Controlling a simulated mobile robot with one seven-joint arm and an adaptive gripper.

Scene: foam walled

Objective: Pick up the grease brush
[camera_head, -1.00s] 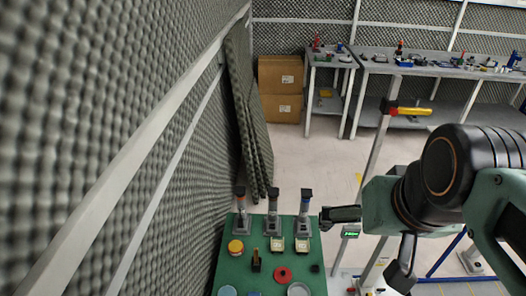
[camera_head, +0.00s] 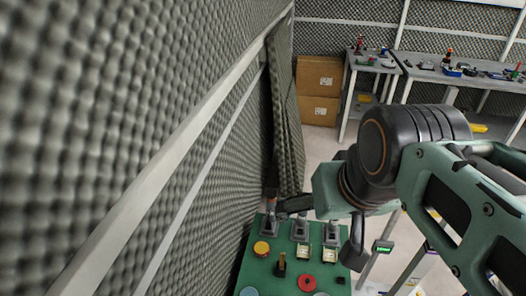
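I cannot tell for sure which item is the grease brush. A small dark upright piece with an orange-brown top (camera_head: 281,265) stands on the green table (camera_head: 245,278) and may be it. My gripper (camera_head: 286,208) is dark and seen side-on. It is over the table's far edge, beside the top of the left grey stand (camera_head: 269,228), and partly overlaps it in the picture. Its fingers blend together, so I cannot see whether they are apart or hold anything. A dark upright shape (camera_head: 272,175) shows just above that stand; what it is stays unclear.
Two more grey stands (camera_head: 300,230) (camera_head: 330,233) stand in the same row. A yellow button (camera_head: 261,248), a red disc (camera_head: 306,283) and a small black block (camera_head: 340,280) lie nearer. A foam wall (camera_head: 150,130) closes the left side. Cardboard boxes (camera_head: 318,76) and benches (camera_head: 440,70) are behind.

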